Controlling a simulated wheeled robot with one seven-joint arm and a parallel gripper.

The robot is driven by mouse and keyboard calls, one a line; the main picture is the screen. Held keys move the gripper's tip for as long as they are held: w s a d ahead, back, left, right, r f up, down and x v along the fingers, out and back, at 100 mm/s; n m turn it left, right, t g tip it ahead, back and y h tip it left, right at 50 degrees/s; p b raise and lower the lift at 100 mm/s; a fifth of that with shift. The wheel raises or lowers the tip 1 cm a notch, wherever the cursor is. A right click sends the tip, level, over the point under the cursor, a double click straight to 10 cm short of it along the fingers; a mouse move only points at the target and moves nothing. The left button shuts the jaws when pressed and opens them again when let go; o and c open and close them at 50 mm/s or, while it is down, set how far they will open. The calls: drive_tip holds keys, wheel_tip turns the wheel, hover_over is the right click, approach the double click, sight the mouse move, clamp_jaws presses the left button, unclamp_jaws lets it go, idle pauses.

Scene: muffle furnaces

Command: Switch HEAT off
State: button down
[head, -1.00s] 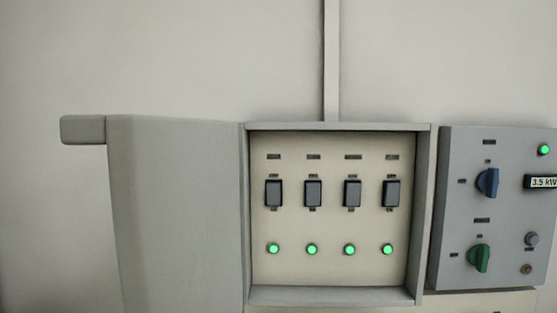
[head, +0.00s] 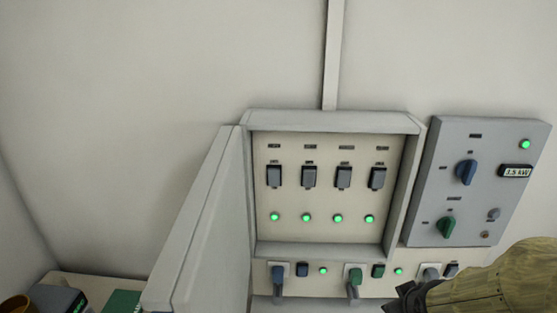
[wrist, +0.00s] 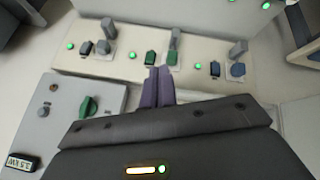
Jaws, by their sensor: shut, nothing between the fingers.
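A grey control box (head: 430,185) on the wall at right carries a blue knob (head: 466,172), a green knob (head: 447,227), a kW display (head: 516,171) and a lit green lamp (head: 525,144). The open cabinet beside it holds a row of dark rocker switches (head: 309,176) above lit green lamps (head: 307,217). The labels are too small to read, so I cannot tell which control is HEAT. My gripper (head: 408,297) is at lower right, below the control box. In the wrist view its shut, empty fingers (wrist: 158,72) point toward the lower panel; the green knob (wrist: 88,105) is to their left.
The lower panel (head: 305,287) has plugs in sockets, small switches and lit green lamps. The cabinet door (head: 205,220) stands open to the left. A surface with a green item (head: 122,302) and a dark box is at lower left. A conduit (head: 332,55) runs up the wall.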

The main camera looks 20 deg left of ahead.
sight(274, 178)
drive_tip(key=w+a+r+n+t+y, duration=0.5)
drive_tip(key=w+a+r+n+y, duration=0.3)
drive_tip(key=a+n, duration=0.4)
drive_tip(key=s+a+r+n+g+y, duration=0.2)
drive_tip(key=s+a+r+n+y, duration=0.2)
drive_tip(key=a+r+n+y, duration=0.4)
drive_tip(key=a+r+n, duration=0.1)
drive_tip(key=n, duration=0.3)
drive_tip(key=shift+s+a, duration=0.3)
drive_tip(key=shift+s, duration=0.1)
drive_tip(key=shift+a+p, duration=0.1)
drive_tip(key=shift+p, duration=0.2)
drive_tip(key=w+d+p+x, duration=0.1)
drive_tip(key=p+x, duration=0.5)
drive_tip(key=x, duration=0.6)
drive_tip(key=shift+w+p, duration=0.4)
drive_tip(key=shift+w, duration=0.55)
drive_tip(key=shift+w+r, duration=0.1)
drive_tip(key=shift+r, duration=0.05)
